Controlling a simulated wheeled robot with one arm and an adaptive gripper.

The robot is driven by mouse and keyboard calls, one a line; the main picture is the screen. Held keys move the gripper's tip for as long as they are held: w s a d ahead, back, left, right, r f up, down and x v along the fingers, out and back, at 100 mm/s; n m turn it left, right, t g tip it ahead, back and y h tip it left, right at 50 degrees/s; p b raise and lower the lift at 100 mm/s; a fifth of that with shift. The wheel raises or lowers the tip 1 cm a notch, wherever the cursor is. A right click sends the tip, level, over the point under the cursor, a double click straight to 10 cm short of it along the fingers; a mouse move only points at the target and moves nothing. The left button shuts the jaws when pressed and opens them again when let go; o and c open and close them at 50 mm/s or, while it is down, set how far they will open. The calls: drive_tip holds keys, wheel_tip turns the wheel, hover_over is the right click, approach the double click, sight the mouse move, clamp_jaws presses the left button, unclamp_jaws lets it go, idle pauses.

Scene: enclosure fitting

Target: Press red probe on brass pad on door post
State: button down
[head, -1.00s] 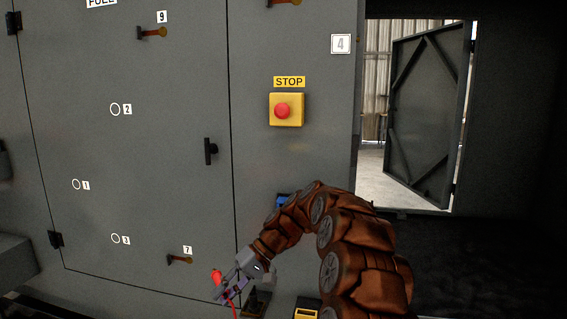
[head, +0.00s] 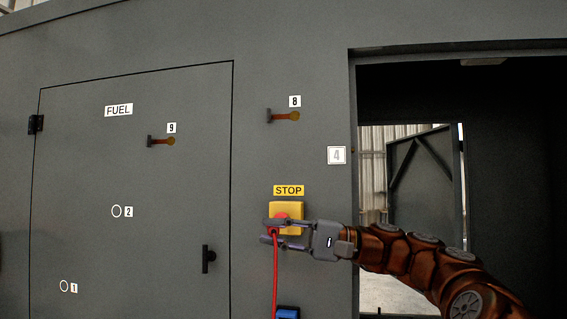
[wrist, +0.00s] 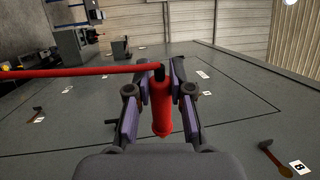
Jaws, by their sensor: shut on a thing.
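My gripper (head: 268,232) is shut on the red probe (wrist: 161,106), in front of the panel at the STOP button. In the wrist view the probe lies between both fingers, its pointed red end toward the wrist camera's lower side. In the head view only a bit of the probe (head: 272,231) shows between the fingers, and a red cable hangs down from it. The door post (head: 351,190) is the doorway's left edge, right of my gripper and apart from it. A tiny brass-coloured spot (head: 353,152) shows on that edge beside label 4; its face is hardly visible.
A yellow box with a red STOP button (head: 291,211) is right behind my gripper. Handles 8 (head: 284,116) and 9 (head: 162,142) and the black door handle (head: 208,259) stick out from the panel. The doorway (head: 410,90) is open at right, with a dark door leaf beyond.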

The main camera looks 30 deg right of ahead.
drive_tip(key=s+d+r+m+t, duration=0.1)
drive_tip(key=s+d+r+t, duration=0.2)
drive_tip(key=r, duration=1.1)
drive_tip(key=s+d+r+m+t+y, duration=0.1)
drive_tip(key=r+t, duration=0.4)
drive_tip(key=r, duration=1)
drive_tip(key=shift+s+d+m, duration=0.5)
drive_tip(key=shift+s+d, duration=0.45)
drive_tip(key=shift+d, duration=0.3)
